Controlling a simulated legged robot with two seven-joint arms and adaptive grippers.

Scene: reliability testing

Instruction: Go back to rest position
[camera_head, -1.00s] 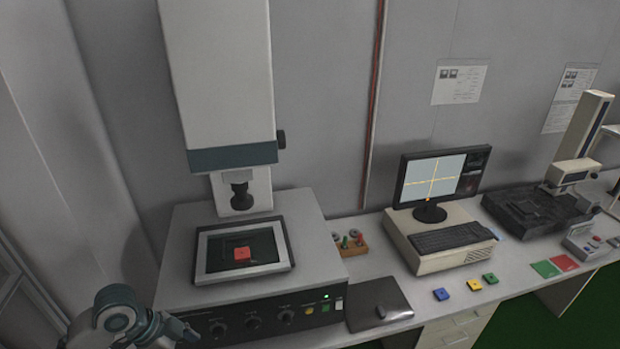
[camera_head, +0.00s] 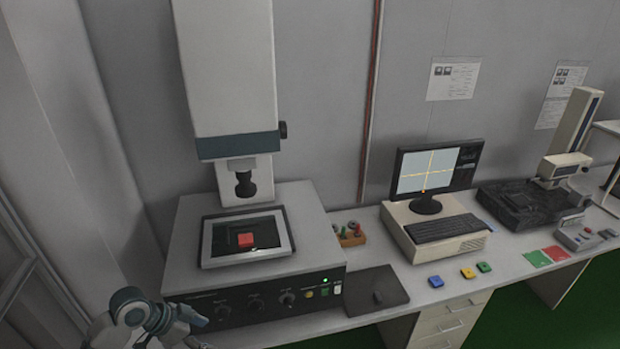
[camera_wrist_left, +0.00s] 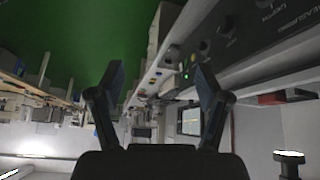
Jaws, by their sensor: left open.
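My left arm shows at the bottom left of the head view, low in front of the measuring machine (camera_head: 300,220). In the left wrist view my left gripper (camera_wrist_left: 158,85) is open, with its two dark fingers spread apart and nothing between them. The machine's front panel shows at the upper right of that view. A red block (camera_head: 245,240) rests on the machine's framed stage (camera_head: 205,245), under the lens (camera_head: 245,185). My right gripper is in neither view.
A dark flat pad (camera_head: 372,297) lies right of the machine. Blue (camera_head: 436,281), yellow (camera_head: 468,272) and green (camera_head: 484,267) blocks lie on the bench before a computer (camera_head: 440,235). Red and green mats (camera_head: 547,256) and a second instrument (camera_head: 535,200) are further right.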

